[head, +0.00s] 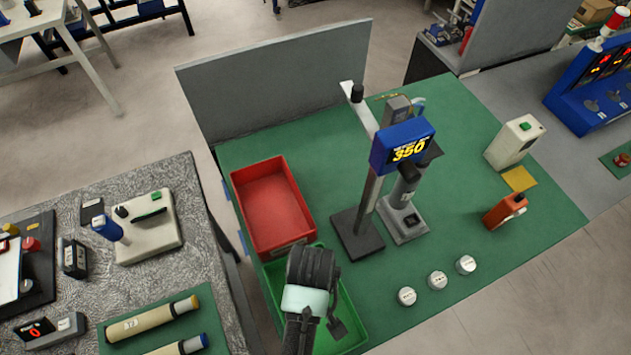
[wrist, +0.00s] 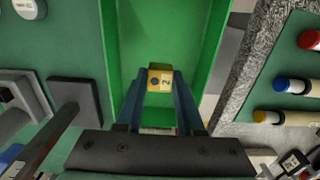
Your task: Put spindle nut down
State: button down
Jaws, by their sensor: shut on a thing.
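My gripper (wrist: 160,85) is shut on a small yellow block-like piece with a dark round spot and a "2" on it, which I take to be the spindle nut (wrist: 160,78). In the wrist view the nut sits between the two blue-grey fingertips, over the inside of the green tray (wrist: 172,30). How high it is above the tray floor I cannot tell. In the head view my gripper (head: 337,326) is over the green tray (head: 354,318), and the nut is hidden there.
An empty red bin (head: 272,205) adjoins the green tray. A stand with a blue "350" display (head: 404,146) is right of the bin. Several white round pieces, one being (head: 407,296), lie on the green mat. A grey partition (head: 275,80) stands behind.

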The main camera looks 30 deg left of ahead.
jog(key=shift+w+f, duration=0.1)
jog(key=shift+f, duration=2.95)
jog(key=shift+f, duration=0.2)
jog(key=c, duration=0.5)
grip_release()
jog(key=shift+r, duration=0.15)
notch_tip(320, 180, up, 12)
jog(key=shift+r, duration=0.1)
